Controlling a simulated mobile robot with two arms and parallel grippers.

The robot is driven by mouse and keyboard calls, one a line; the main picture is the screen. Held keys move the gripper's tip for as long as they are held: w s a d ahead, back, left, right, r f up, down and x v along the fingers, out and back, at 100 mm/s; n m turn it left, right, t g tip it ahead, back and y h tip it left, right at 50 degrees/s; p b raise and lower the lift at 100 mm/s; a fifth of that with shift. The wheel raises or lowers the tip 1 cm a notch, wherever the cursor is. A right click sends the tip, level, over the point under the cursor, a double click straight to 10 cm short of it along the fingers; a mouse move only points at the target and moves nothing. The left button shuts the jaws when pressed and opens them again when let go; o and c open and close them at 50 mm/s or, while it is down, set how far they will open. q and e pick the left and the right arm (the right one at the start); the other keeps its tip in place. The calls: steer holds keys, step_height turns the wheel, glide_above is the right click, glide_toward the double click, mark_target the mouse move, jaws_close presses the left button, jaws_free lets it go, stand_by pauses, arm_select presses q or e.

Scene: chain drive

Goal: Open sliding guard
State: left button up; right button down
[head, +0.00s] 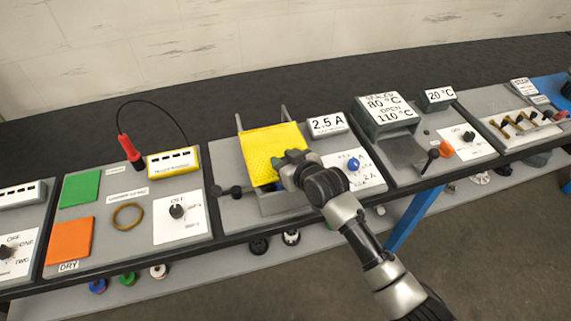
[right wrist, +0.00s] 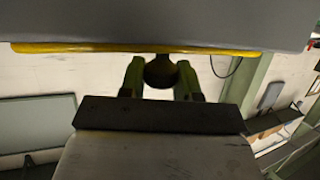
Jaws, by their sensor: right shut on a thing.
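The sliding guard (head: 268,145) is a yellow perforated panel, sitting between two grey rails in the middle of the bench in the head view. Its yellow edge (right wrist: 75,47) runs across the upper part of the right wrist view. My right gripper (head: 290,164) is at the guard's lower right part in the head view. In the right wrist view its two fingers (right wrist: 160,80) are shut on a dark round knob (right wrist: 160,70) just by the yellow edge. What lies behind the guard is mostly hidden. My left gripper is not in view.
A black lever (head: 234,191) stands left of the guard. A 2.5 A display (head: 327,123) and a panel with a blue knob (head: 353,164) are to its right. A station with a red probe (head: 130,147) is further left, and a grey 80 °C box (head: 385,113) further right.

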steer(key=c, duration=0.8)
jaws_free()
steer(key=b+v, duration=0.1)
steer(key=v, duration=1)
steer(key=shift+b, duration=0.35)
steer(key=shift+c, duration=0.2)
